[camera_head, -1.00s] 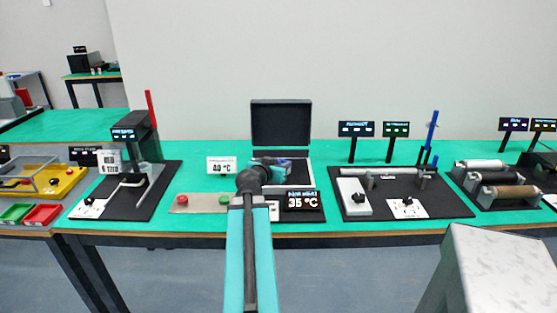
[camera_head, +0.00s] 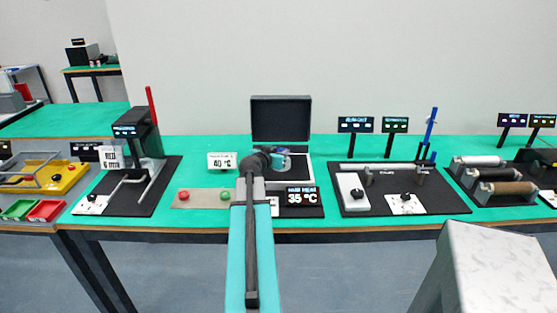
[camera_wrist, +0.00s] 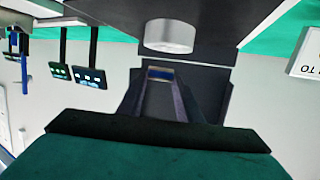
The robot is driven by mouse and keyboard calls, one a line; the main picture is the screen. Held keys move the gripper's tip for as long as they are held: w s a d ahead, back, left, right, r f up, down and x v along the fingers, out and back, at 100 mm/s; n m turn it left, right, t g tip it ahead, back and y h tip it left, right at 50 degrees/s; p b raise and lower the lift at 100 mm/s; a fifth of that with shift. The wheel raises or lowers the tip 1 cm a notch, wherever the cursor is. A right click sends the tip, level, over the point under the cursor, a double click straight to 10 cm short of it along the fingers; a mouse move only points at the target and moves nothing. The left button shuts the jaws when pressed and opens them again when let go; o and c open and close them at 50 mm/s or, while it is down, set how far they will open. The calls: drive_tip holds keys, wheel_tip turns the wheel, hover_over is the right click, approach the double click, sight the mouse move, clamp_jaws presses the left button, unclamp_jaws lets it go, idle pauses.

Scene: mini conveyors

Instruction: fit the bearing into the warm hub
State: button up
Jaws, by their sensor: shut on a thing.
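A pale grey round hub (camera_wrist: 169,36) shows in the wrist view on a black surface, with the picture upside down. My gripper (camera_wrist: 160,75) points toward it, apart from it in that picture, with its dark fingers close together. A small blue and pale piece shows between the fingertips; I take it for the bearing, mostly hidden. In the head view my gripper (camera_head: 279,160) is over the station with the open black case (camera_head: 281,120). A display (camera_head: 300,197) there reads 35 °C. My arm hides part of this station, and the hub is not clear in that view.
A white card (camera_head: 221,161) reads 40 °C. A plate with red and green buttons (camera_head: 203,198) lies left of my arm. A black press-like station (camera_head: 138,135) stands further left, and a rod station (camera_head: 402,190) stands to the right. Green table is free between the stations.

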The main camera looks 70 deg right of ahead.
idle(0.3)
drive_tip(key=shift+w+d, duration=0.2)
drive_tip(key=shift+d, duration=0.3)
drive_tip(key=shift+a+f+p, duration=0.1)
drive_tip(key=shift+f+p, duration=0.4)
drive_tip(key=shift+f, duration=1.25)
drive_tip(key=o, duration=1.1)
drive_tip(key=shift+c, duration=0.2)
drive_tip(key=shift+a, duration=0.1)
drive_tip(key=b+v, duration=0.3)
drive_tip(key=v, duration=0.6)
drive_tip(key=shift+s+f, duration=0.1)
drive_tip(key=shift+a+b, duration=0.1)
drive_tip(key=shift+b, duration=0.6)
